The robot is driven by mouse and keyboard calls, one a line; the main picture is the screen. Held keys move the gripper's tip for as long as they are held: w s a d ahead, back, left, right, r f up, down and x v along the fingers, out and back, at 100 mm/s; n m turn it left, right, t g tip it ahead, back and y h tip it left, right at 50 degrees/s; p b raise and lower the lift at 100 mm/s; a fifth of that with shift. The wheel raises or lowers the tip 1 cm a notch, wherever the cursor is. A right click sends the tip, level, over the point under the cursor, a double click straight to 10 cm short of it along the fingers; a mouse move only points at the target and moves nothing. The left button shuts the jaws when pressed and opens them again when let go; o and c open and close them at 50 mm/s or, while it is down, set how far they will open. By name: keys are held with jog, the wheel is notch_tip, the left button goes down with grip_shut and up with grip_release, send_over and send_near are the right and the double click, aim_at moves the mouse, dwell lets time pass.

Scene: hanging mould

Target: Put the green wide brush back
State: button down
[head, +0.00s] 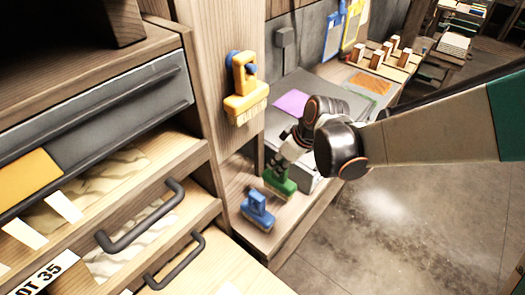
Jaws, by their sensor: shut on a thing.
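The green wide brush (279,184) is low in the middle of the head view, just above or on the wooden ledge; I cannot tell whether it touches. My gripper (283,168) reaches down from the upper right and is shut on the top of the green brush. The fingers are small and partly hidden. A yellow brush (243,96) hangs on the upright wooden panel, by blue pegs (250,69). A blue brush (258,209) stands on the wooden ledge (243,235), in front and to the left of the green one.
A drawer cabinet with dark handles (146,222) fills the left side. Behind my gripper is a grey surface with a purple sheet (291,102). A bench with wooden blocks (376,60) stands farther back. Concrete floor (395,235) is clear at right.

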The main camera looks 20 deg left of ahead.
notch_tip(320, 180, down, 5)
jog(key=b, duration=0.3)
jog(key=shift+r, duration=0.15)
jog(key=c, duration=1.4)
grip_release()
jog(key=shift+r, duration=0.15)
jog(key=p+v, duration=0.8)
jog(key=v, duration=0.4)
jog(key=shift+s, duration=0.15)
